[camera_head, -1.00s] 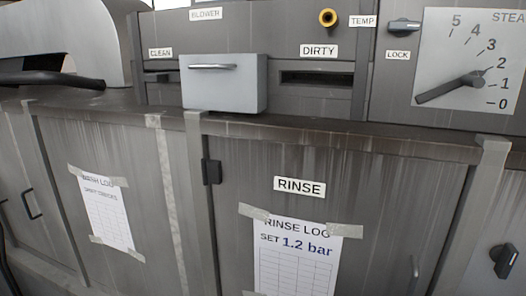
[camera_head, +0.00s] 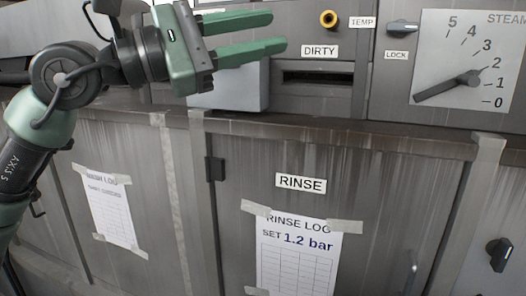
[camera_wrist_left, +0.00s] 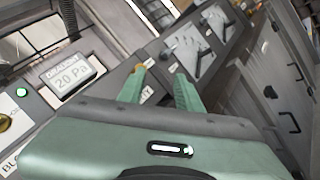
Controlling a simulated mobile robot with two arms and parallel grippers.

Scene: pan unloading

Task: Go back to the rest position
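My left gripper (camera_head: 277,32) is green and comes in from the left in the head view, in front of the grey machine panel. Its two fingers are apart with nothing between them, and they point right toward the yellow-ringed port. It hides part of the light grey drawer (camera_head: 233,97) below it. In the left wrist view the same open fingers (camera_wrist_left: 158,85) reach toward the panel. My right gripper is in neither view.
The panel carries a dark slot under the DIRTY label (camera_head: 320,51), a LOCK knob (camera_head: 402,28) and a STEAM dial (camera_head: 467,60). Below the ledge are cabinet doors with a RINSE label (camera_head: 301,183) and taped log sheets. The wrist view shows a DRAUGHT display (camera_wrist_left: 72,76).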

